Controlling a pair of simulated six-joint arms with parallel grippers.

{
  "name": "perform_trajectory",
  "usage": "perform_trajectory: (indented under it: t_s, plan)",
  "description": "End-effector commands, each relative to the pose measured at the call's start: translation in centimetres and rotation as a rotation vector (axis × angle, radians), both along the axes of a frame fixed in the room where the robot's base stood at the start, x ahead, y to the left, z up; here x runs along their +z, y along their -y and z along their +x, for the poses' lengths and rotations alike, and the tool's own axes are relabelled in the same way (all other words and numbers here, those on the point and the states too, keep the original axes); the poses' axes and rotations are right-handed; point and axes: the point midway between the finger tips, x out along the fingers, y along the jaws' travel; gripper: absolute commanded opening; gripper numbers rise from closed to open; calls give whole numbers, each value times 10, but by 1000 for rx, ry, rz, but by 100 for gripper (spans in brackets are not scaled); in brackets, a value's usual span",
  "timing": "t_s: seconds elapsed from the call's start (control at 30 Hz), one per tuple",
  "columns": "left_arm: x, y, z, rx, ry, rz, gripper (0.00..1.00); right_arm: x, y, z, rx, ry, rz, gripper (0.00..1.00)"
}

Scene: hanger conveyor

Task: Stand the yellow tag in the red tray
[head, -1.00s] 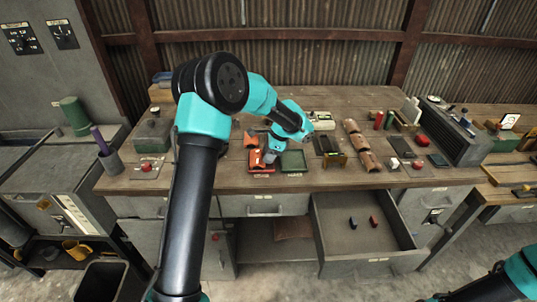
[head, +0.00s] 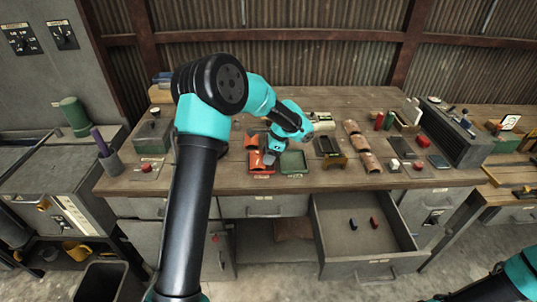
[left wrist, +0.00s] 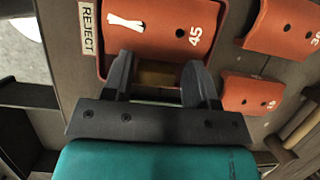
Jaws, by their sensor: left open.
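My left gripper (head: 270,157) is over the red tray (head: 258,172), pointing down. In the left wrist view, its two dark fingers (left wrist: 160,80) are open and apart. A yellow-brown piece, likely the yellow tag (left wrist: 156,76), shows between the fingers; whether it stands or leans I cannot tell. The red tray (left wrist: 101,62) bears a REJECT label at its side and also holds an orange-red piece (left wrist: 170,28) marked 45. The gripper hides the yellow piece in the head view. My right gripper is out of view; only part of that arm shows at bottom right.
A green tray (head: 293,161) is just right of the red tray. More orange-red numbered pieces (left wrist: 251,93) lie beside it. Brown curved pieces (head: 361,141) lie farther right. The drawer (head: 365,240) below hangs open with two small objects inside.

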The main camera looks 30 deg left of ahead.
Motion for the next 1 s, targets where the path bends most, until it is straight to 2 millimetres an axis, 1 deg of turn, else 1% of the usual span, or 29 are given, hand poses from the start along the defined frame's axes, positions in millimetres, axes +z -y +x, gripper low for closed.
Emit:
perform_trajectory:
  t_s: [0.03,0.07,0.17,0.5,0.6,0.7,0.83,1.0]
  plan:
    - [-7,2,-7,4,-25,-8,67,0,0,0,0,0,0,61]
    - [-4,4,-6,3,-25,-8,67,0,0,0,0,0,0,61]
    - [11,9,-1,1,-23,-5,67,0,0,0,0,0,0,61]
    - [75,30,14,-2,-16,-3,67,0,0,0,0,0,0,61]
    - [90,35,17,-1,-16,-3,67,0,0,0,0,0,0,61]
    - [102,39,19,-2,-16,-3,67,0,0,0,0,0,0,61]
    - [109,41,21,-2,-16,-2,67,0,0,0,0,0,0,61]
    - [110,42,21,-2,-17,-3,67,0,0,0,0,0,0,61]
